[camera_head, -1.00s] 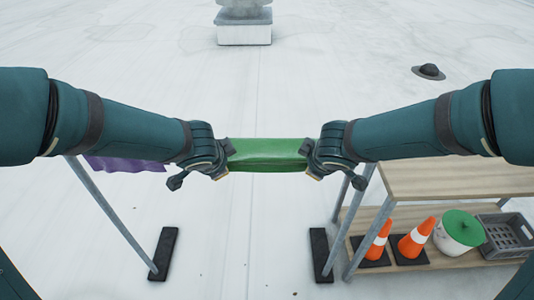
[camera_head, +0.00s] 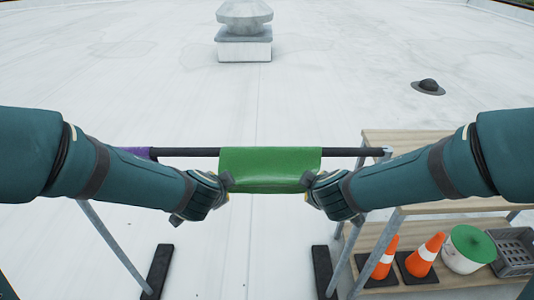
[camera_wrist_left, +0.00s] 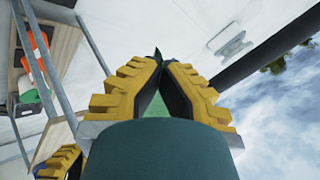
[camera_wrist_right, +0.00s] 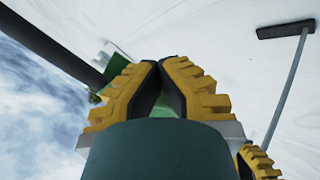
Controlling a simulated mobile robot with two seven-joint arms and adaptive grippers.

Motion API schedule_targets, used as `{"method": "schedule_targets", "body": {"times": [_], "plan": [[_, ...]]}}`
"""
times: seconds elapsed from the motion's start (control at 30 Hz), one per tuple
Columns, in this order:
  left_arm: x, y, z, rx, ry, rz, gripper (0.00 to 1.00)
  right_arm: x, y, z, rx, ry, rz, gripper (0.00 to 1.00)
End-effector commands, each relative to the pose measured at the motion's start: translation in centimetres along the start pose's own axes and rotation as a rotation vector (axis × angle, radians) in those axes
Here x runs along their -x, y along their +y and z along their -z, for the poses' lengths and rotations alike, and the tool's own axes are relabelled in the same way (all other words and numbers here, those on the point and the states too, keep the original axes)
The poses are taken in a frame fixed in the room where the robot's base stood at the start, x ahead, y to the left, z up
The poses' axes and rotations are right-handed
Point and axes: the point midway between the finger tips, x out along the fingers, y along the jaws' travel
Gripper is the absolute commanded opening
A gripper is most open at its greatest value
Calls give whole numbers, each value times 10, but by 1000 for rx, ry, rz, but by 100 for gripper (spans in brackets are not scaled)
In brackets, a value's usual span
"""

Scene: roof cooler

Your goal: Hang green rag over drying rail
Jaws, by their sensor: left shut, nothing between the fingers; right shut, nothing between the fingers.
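The green rag (camera_head: 270,160) lies over the dark drying rail (camera_head: 185,152), with its near side hanging down towards me. My left gripper (camera_head: 227,181) is at the rag's lower left corner and my right gripper (camera_head: 311,182) at its lower right corner. The fingertips of the left gripper meet in the left wrist view (camera_wrist_left: 160,65), and those of the right gripper meet in the right wrist view (camera_wrist_right: 160,66). Both grippers are shut. Green shows behind the fingers in both wrist views. The rag's far side is hidden.
A purple cloth (camera_head: 138,152) hangs at the rail's left end. At right stands a wooden shelf (camera_head: 385,137) with orange cones (camera_head: 424,253), a green-lidded white bucket (camera_head: 462,262) and a grey crate (camera_head: 515,247). A roof vent (camera_head: 244,35) stands far behind on open white roof.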

Motion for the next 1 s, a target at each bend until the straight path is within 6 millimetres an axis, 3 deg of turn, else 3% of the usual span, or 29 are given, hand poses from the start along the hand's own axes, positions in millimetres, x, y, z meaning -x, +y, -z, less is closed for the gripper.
{"method": "schedule_targets", "body": {"times": [0.27,0.3,0.4,0.43,1.0], "plan": [[-1,-1,-2,3,-2,4,0,-1,1,-1,-4,-2,-4,0],[-1,-1,-1,3,-2,4,6,-1,1,-1,-4,-2,-4,6],[0,-1,-1,3,-1,4,41,0,1,-1,-3,-1,-4,41],[0,0,-1,3,-1,3,46,0,1,-1,-3,-1,-3,46],[0,0,0,2,1,2,46,0,0,0,-2,1,-2,46]]}}
